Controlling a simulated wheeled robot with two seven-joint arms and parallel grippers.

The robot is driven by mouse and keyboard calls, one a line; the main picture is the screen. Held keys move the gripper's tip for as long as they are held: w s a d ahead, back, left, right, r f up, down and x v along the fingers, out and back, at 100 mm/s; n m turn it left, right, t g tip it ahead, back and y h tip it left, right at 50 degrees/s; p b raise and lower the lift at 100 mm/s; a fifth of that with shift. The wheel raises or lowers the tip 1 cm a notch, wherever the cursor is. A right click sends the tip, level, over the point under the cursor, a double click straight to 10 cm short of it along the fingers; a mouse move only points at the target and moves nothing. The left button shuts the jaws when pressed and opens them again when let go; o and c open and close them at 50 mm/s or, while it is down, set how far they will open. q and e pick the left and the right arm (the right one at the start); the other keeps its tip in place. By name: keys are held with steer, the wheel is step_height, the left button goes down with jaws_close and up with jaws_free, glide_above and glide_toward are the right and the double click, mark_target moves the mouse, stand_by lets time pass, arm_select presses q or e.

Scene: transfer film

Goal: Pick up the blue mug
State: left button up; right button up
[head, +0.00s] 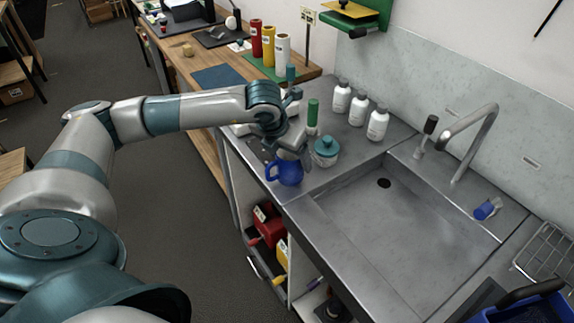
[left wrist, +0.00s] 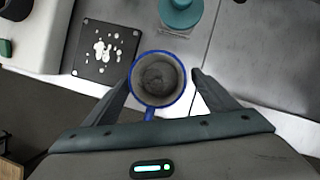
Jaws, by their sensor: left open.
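The blue mug (head: 289,173) stands upright on the metal counter beside the sink, near the counter's front edge. Its handle shows on its left side in the head view. My left gripper (head: 290,146) is just above and behind the mug there. In the left wrist view I look down into the mug (left wrist: 158,79), with its blue rim and greyish inside. The open fingers of my left gripper (left wrist: 160,88) lie one on each side of it. I cannot tell whether they touch it. My right gripper is not in view.
A teal-lidded glass jar (head: 326,151) stands close to the right of the mug. A green-capped bottle (head: 312,115) and white bottles (head: 359,109) stand behind. The sink basin (head: 400,225) is empty. A dark plate with white spots (left wrist: 105,50) lies left of the mug.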

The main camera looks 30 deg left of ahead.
arm_select(q)
steer(key=p+x, duration=0.1)
steer(key=x, duration=0.1)
steer(key=shift+w+a+f, duration=0.15)
steer(key=shift+w+f, duration=0.15)
steer(key=shift+w, duration=0.05)
steer(key=shift+w+f, duration=0.1)
steer(key=shift+f, duration=0.3)
steer(key=c, duration=1.4)
steer(key=shift+r, duration=0.15)
